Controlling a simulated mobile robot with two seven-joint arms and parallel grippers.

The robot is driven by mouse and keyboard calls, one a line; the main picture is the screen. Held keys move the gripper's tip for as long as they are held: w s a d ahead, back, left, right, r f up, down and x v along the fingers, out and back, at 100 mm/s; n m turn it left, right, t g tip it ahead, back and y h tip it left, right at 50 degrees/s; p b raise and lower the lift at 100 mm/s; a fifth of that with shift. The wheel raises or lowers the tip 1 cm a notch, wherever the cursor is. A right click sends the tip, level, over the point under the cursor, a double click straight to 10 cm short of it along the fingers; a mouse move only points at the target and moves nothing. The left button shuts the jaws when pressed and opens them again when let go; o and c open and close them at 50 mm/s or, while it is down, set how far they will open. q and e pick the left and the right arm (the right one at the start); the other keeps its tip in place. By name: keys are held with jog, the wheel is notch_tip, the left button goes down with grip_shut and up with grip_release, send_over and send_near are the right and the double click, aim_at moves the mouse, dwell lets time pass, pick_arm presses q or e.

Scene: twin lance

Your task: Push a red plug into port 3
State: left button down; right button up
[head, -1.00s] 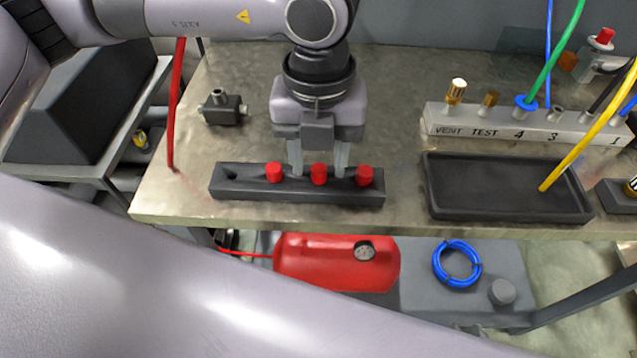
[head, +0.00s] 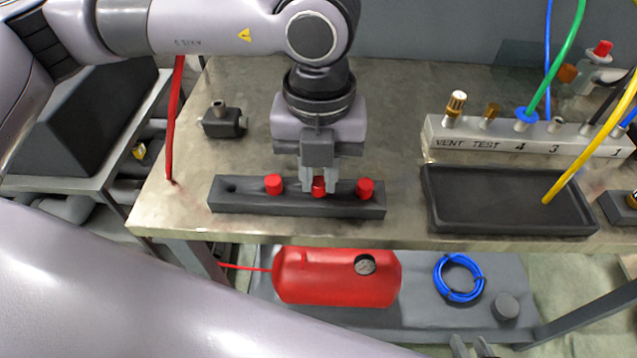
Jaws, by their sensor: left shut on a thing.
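Three red plugs stand in a dark rack (head: 235,200) at the table's front: a left one (head: 273,184), a middle one (head: 319,191) and a right one (head: 365,188). The rack's far-left hole is empty. My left gripper (head: 319,187) points down and is shut on the middle plug, which still sits at the rack and is partly hidden by the fingers. Port 3 (head: 556,125) is a bare silver fitting on the grey manifold (head: 470,136) at the right. My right gripper (head: 471,346) shows only two fingertips, apart, at the bottom edge.
Port 4 (head: 526,118) holds a green hose. A yellow hose (head: 590,150) crosses before the manifold's right end into a black tray (head: 500,203). A small dark valve (head: 222,121) stands at the left. Bare tabletop lies between rack and manifold.

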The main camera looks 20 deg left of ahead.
pick_arm(q)
jog(key=shift+r, duration=0.55)
dwell(0.5)
jog(key=shift+r+p, duration=0.8)
jog(key=shift+r, duration=1.05)
jog(key=shift+f, duration=0.1)
